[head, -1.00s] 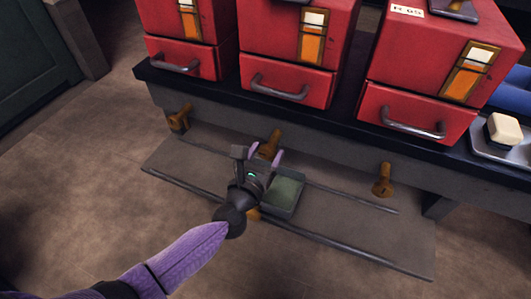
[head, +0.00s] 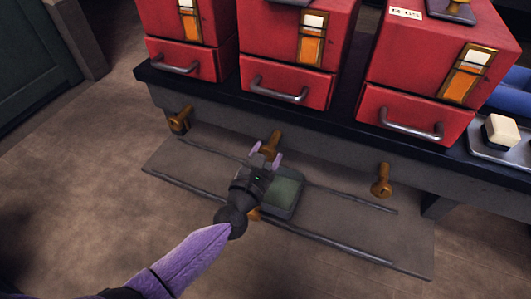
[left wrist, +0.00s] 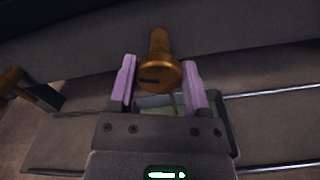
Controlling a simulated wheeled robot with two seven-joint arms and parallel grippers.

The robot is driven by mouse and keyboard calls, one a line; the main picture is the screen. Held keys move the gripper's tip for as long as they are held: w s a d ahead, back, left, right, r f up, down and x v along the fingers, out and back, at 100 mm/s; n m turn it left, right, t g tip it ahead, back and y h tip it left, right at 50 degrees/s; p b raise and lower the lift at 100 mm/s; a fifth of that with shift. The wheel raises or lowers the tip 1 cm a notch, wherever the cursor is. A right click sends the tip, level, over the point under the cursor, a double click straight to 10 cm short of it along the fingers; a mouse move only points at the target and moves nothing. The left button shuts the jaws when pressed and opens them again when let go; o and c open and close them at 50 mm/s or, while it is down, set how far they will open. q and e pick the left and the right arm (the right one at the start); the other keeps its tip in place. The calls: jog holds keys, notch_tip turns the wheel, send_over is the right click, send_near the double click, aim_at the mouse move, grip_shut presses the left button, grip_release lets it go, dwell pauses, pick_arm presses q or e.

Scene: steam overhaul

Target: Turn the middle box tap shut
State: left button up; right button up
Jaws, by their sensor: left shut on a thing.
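Three brass taps stick out from under the front edge of the bench, one below each red box. The middle box tap (head: 272,140) is partly hidden by my left gripper (head: 267,160). In the left wrist view the middle tap (left wrist: 157,72) shows a round, slotted end between the two purple fingers of my left gripper (left wrist: 160,88). The left gripper is shut on this tap from the front. The fingers hide part of the grip. My right gripper is not in view.
The left tap (head: 180,119) and right tap (head: 382,180) flank the middle one. A small green-bottomed tray (head: 297,206) sits on the low shelf (head: 355,225) below. The red middle box (head: 285,85) stands above on the bench. Open floor lies in front.

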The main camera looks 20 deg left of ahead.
pick_arm(q)
jog(key=shift+d+f+m+p, duration=0.15)
jog(key=shift+m+p, duration=0.35)
jog(key=shift+m, duration=2.95)
jog(key=shift+f+m+p, duration=0.1)
jog(key=shift+m+p, duration=0.4)
jog(key=shift+m, duration=2.95)
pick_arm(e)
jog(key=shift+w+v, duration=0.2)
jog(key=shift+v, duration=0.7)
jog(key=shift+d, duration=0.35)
pick_arm(q)
jog(key=o, duration=1.3)
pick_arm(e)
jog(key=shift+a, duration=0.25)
pick_arm(q)
jog(key=shift+s, duration=0.1)
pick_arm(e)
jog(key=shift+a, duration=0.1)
